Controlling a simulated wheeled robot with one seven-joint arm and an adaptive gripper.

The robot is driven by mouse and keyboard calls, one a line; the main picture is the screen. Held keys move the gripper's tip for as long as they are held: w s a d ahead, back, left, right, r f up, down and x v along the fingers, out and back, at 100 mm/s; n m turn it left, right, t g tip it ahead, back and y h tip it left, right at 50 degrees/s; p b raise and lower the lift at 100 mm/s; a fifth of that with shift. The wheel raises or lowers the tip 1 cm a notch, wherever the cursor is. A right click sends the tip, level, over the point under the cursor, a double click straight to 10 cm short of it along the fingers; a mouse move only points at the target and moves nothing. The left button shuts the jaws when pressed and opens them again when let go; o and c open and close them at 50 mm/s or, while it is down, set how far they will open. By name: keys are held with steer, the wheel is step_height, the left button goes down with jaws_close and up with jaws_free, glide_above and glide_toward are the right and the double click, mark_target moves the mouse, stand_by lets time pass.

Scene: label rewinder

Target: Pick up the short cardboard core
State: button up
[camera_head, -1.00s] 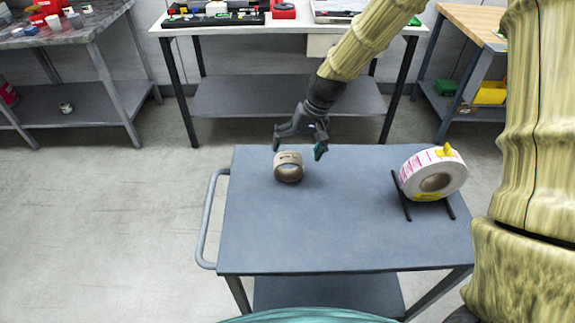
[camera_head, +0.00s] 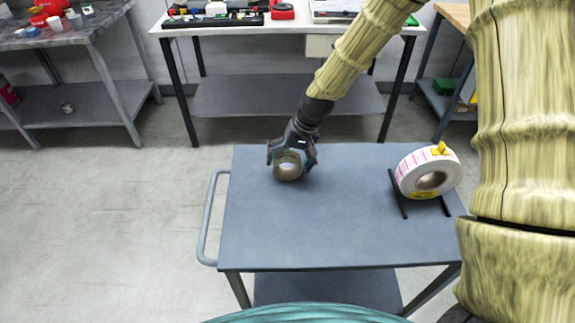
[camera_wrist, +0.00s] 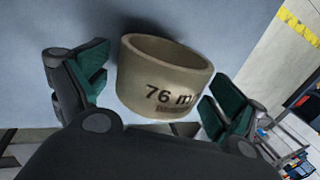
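The short cardboard core (camera_head: 288,168) is a tan ring on the grey cart top (camera_head: 330,220), near its far left corner. In the wrist view the core (camera_wrist: 160,85) has "76 m" printed on its side, and its open end shows. My gripper (camera_head: 291,160) is open around the core, with one finger on each side of it. In the wrist view the teal finger pads of my gripper (camera_wrist: 158,93) stand apart from the core, with gaps showing on both sides.
A roll of white and pink labels (camera_head: 428,173) with a yellow piece on top rests on a black stand at the cart's right. A white table (camera_head: 235,30) with tools stands behind the cart. The middle of the cart top is clear.

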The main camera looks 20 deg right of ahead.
steer(key=c, duration=0.7)
steer(key=shift+r, duration=0.1)
